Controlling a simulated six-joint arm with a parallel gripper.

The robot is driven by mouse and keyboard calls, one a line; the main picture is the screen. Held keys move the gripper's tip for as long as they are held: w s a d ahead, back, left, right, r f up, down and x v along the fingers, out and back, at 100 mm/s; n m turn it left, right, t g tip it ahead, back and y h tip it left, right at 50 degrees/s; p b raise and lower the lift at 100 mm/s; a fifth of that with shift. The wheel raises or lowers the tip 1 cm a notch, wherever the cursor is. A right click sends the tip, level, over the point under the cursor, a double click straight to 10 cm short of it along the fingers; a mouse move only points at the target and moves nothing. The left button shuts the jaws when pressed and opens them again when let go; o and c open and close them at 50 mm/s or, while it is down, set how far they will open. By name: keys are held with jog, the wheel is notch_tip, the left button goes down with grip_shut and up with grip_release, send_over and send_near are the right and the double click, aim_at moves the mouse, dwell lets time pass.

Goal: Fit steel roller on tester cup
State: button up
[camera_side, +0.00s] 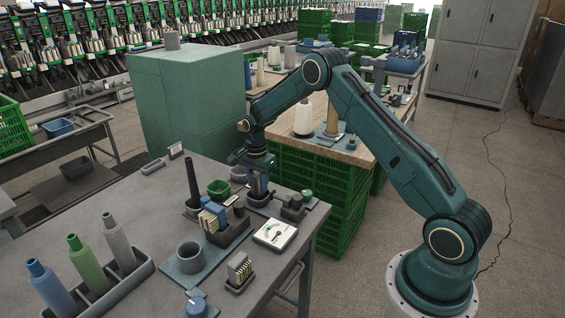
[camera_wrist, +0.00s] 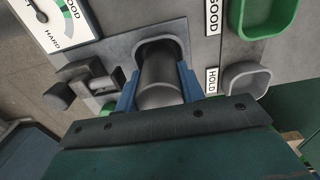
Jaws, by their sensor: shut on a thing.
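My gripper (camera_wrist: 158,88) is shut on the steel roller (camera_wrist: 161,80), a dark grey cylinder between its two blue fingers. In the side view my gripper (camera_side: 258,184) points down at the far part of the bench. The tester cup (camera_wrist: 150,46) is a dark rounded opening at the roller's far end in the wrist view. In the side view the cup (camera_side: 258,201) shows as a dark ring right under the fingers. The roller's end overlaps the opening; I cannot tell how deep it sits. The fingers hide much of the roller in the side view.
A clamp-like block (camera_side: 292,208) and a dial gauge (camera_side: 275,233) stand close beside the cup. A green bowl (camera_side: 219,188) and a grey bowl (camera_wrist: 248,80) are near. A dark upright rod (camera_side: 192,180) and a rack of cones (camera_side: 98,285) stand to the left.

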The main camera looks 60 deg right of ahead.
dwell(0.4)
jog(key=o, duration=1.7)
jog(key=shift+f, duration=0.1)
jog(key=shift+o, duration=0.2)
jog(key=shift+s, duration=0.1)
jog(key=shift+r, duration=4.05)
